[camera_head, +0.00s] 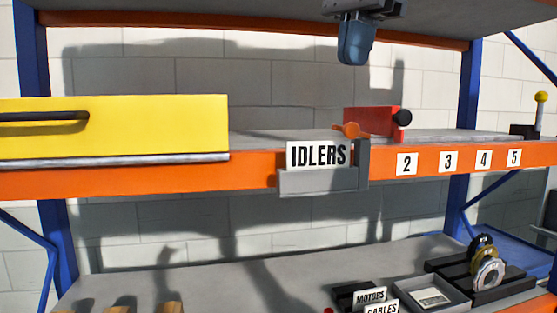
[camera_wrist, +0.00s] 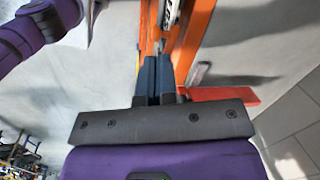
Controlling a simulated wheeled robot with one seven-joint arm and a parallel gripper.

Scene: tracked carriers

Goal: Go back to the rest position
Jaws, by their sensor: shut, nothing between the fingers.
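My gripper (camera_head: 354,58) hangs at the top of the head view, fingers pointing down, in front of the upper shelf and above the middle shelf. Its two dark blue fingers lie together in the wrist view (camera_wrist: 157,62), with nothing between them. Below it in the head view are the white IDLERS sign (camera_head: 318,155) and a red block (camera_head: 370,121) with a black knob. The red block also shows right of the fingers in the wrist view (camera_wrist: 240,95). The gripper appears clear of everything.
A yellow box (camera_head: 150,125) with a dark handle stands at the left of the orange-edged shelf (camera_head: 225,178). Number labels run along its right. A yellow-knobbed lever (camera_head: 540,112) stands at far right. The lower shelf (camera_head: 210,280) holds a grey tray (camera_head: 408,292) and a ringed part (camera_head: 488,270).

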